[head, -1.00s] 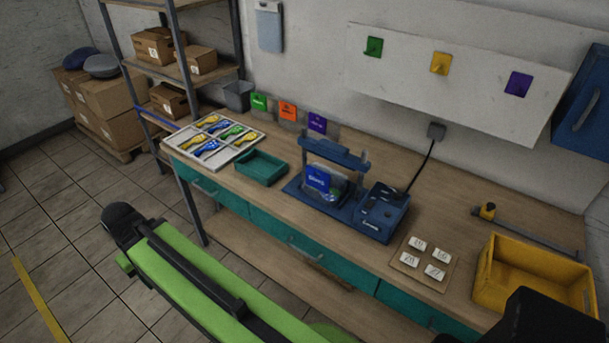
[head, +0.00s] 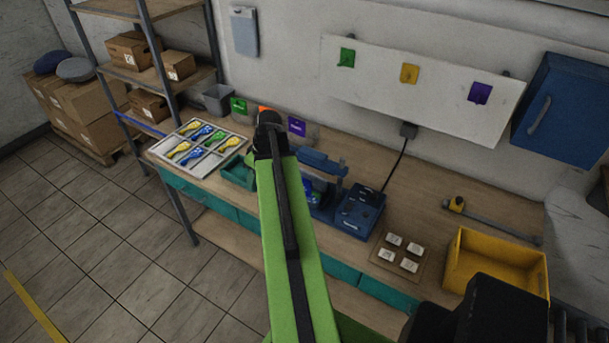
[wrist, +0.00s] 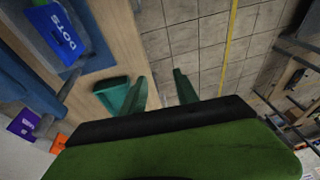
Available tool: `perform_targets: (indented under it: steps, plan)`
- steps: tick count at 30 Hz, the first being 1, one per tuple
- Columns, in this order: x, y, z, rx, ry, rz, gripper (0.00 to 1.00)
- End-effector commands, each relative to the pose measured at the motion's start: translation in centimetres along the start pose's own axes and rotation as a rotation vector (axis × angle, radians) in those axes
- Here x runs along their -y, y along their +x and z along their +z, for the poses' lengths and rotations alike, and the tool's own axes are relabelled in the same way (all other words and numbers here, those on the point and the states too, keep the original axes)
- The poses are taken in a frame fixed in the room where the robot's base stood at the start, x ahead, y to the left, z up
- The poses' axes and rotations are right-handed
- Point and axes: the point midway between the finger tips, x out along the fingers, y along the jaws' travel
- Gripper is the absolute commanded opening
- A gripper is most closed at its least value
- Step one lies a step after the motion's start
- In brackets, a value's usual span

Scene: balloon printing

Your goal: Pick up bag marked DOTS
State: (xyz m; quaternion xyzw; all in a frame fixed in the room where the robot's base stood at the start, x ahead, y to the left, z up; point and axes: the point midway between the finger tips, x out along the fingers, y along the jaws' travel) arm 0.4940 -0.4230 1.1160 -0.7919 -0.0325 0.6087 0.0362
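In the head view the bag (head: 313,190) sits in the blue press (head: 328,164), partly hidden by my green arm. My gripper (wrist: 160,80) shows two green fingers spread apart with nothing between them. It is to one side of the bag and not touching it.
A teal tray (wrist: 108,94) is beside the press. A white sorting tray (head: 213,160) holds colored balloons. A blue control box (head: 360,209), white tiles on a board (head: 379,260) and a yellow bin (head: 497,284) stand to the right. Labelled bags line the wall.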

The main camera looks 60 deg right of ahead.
Motion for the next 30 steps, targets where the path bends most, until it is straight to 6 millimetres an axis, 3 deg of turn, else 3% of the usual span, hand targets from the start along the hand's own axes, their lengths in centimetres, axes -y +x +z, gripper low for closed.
perform_targets:
  steps: [1, 3, 6, 9, 12, 17, 20, 30]
  plan:
    - [-4.0, -3.6, 2.0, -0.031, 0.014, 0.017, 0.36]
    - [-8.0, -6.3, 5.1, -0.068, 0.008, 0.039, 0.36]
    - [-12.0, -9.2, 8.9, -0.106, -0.001, 0.069, 0.36]
    - [-14.1, -10.7, 11.3, -0.127, -0.008, 0.09, 0.36]
    - [-14.8, -11.1, 12.2, -0.134, -0.014, 0.099, 0.36]
    - [-14.9, -10.5, 12.3, -0.134, -0.016, 0.099, 0.36]
    - [-15.0, -9.1, 12.2, -0.134, -0.017, 0.098, 0.36]
    - [-15.7, -1.5, 11.3, -0.133, -0.018, 0.097, 0.36]
